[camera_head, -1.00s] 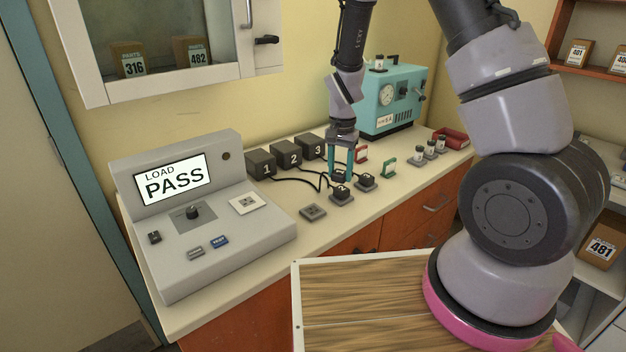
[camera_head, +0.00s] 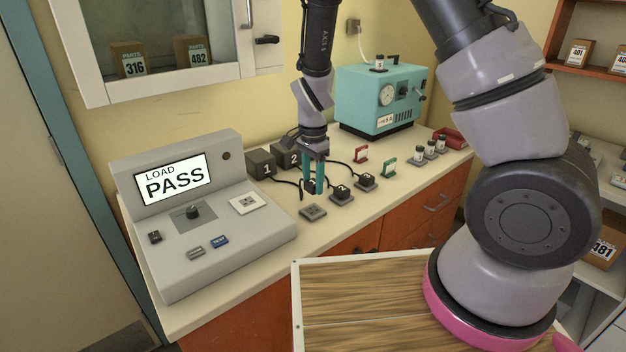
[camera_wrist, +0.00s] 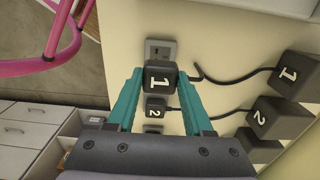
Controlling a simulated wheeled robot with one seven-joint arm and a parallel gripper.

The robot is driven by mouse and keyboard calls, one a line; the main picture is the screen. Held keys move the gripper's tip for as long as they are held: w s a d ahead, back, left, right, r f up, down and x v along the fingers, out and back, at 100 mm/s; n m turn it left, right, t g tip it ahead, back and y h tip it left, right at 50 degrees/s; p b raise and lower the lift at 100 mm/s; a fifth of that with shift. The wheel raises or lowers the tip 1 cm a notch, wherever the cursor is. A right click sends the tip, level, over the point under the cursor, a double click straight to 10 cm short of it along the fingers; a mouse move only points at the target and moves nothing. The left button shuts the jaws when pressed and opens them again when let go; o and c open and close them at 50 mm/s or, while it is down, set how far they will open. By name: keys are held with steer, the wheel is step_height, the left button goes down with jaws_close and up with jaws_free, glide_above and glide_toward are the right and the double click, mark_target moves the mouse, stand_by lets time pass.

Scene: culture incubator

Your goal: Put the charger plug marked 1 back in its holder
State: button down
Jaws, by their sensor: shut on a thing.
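My gripper (camera_head: 313,189) is shut on the black charger plug marked 1 (camera_wrist: 160,79); in the wrist view the plug sits between the teal fingers with its number showing. In the head view the fingers mostly hide this plug (camera_head: 312,185). Its empty grey holder (camera_head: 313,212) is just below and in front of the fingers. The holder's slotted face also shows in the wrist view (camera_wrist: 160,49), just beyond the plug. The plug appears above the counter, apart from the holder; the exact gap is unclear. A cable runs near the plug from charger box 1 (camera_head: 262,164).
Plug 2 (camera_head: 341,192) and a third plug (camera_head: 366,181) sit in holders close to the right. Charger box 2 (camera_head: 288,158) stands behind; box 3 is mostly hidden by my arm. The grey test console (camera_head: 210,225) reads LOAD PASS at left. A teal instrument (camera_head: 375,100) stands behind.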

mark_target(313, 182)
steer(key=shift+f, duration=2.75)
steer(key=shift+f, duration=0.55)
steer(key=shift+c, duration=1.1)
jaws_free()
step_height(313, 182, up, 11)
steer(key=shift+f, duration=0.1)
